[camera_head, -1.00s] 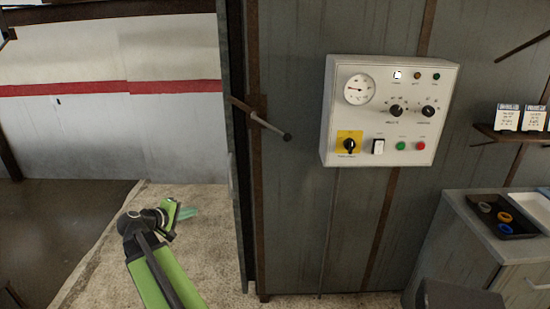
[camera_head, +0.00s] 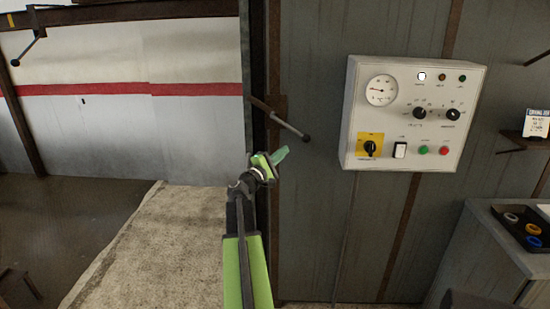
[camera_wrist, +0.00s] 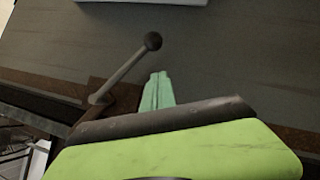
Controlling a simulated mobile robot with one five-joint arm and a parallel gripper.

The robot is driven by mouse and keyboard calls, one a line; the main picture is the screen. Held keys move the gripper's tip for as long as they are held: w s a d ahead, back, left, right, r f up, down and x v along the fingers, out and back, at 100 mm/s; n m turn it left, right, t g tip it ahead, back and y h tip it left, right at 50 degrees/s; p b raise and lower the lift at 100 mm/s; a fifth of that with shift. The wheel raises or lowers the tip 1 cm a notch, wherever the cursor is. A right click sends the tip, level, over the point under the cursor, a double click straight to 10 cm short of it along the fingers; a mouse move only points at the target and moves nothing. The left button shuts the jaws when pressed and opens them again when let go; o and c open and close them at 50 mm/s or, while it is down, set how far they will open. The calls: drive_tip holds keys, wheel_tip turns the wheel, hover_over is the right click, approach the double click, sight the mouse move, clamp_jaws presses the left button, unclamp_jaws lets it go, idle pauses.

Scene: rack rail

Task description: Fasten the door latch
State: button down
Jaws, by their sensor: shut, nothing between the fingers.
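The door latch (camera_head: 282,120) is a rod-like lever with a dark ball end, mounted on a rusty bracket at the door edge. It slants down to the right in the head view. My gripper (camera_head: 280,153) is shut and empty, below the lever and slightly left of its ball. In the wrist view the lever (camera_wrist: 126,68) rises to its dark ball, left of my pale green fingertips (camera_wrist: 158,90). The fingers appear apart from the lever. My green gripper body hides the lower part of the wrist view.
A control panel (camera_head: 413,115) with a gauge, knobs and buttons is on the wall to the right. A cabinet (camera_head: 490,265) with a tray of rings (camera_head: 528,238) stands at lower right. An open doorway with bare floor (camera_head: 150,235) lies left.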

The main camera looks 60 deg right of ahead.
drive_tip(key=s+d, duration=0.1)
drive_tip(key=s+d+r+p, duration=0.1)
drive_tip(key=s+d+r, duration=0.1)
drive_tip(key=shift+s+d+p, duration=0.3)
drive_tip(key=shift+s+d, duration=0.05)
drive_tip(key=shift+s, duration=0.05)
drive_tip(key=shift+a+r, duration=0.1)
